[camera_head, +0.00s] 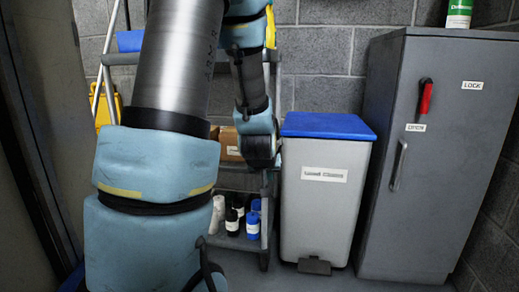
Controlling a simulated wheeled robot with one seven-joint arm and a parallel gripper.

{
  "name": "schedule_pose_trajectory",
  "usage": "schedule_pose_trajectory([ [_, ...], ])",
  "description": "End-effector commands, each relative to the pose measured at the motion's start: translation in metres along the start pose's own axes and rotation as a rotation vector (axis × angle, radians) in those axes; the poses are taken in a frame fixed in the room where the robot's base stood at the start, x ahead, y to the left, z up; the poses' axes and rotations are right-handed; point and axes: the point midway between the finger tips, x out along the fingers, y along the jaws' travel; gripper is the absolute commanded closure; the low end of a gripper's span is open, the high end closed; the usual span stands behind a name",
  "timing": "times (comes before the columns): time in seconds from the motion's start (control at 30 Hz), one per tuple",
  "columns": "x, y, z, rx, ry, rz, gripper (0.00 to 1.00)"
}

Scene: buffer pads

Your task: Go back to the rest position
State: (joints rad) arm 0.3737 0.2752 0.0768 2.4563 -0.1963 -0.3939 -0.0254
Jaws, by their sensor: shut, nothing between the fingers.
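My own arm fills the left and middle of the head view, with its blue padded links and grey tube in front. The arm rises past the top edge and folds back down to a dark wrist part in front of a grey cart (277,100). My gripper's fingers do not show; they are hidden behind the arm or out of frame.
A grey bin with a blue lid (322,205) stands right of the cart. A tall grey cabinet (445,160) with a red handle (425,98) stands at the right, a green can (459,14) on top. Bottles (253,222) and cardboard boxes (229,143) sit on the cart.

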Motion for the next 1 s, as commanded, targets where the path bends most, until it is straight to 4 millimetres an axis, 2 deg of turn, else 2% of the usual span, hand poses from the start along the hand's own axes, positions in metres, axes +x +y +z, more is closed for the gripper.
schedule_pose_trajectory([
  [0.03,-0.019,-0.011,0.007,-0.003,-0.076,-0.007,1.00],
  [0.2,-0.068,-0.039,0.050,0.011,-0.335,-0.026,1.00],
  [0.5,-0.156,-0.075,0.103,0.029,-0.673,-0.071,1.00],
  [0.53,-0.161,-0.072,0.093,0.031,-0.665,-0.068,1.00],
  [0.77,-0.194,-0.068,0.057,0.032,-0.662,-0.067,1.00],
  [1.0,-0.242,-0.062,0.007,0.031,-0.661,-0.067,1.00],
])
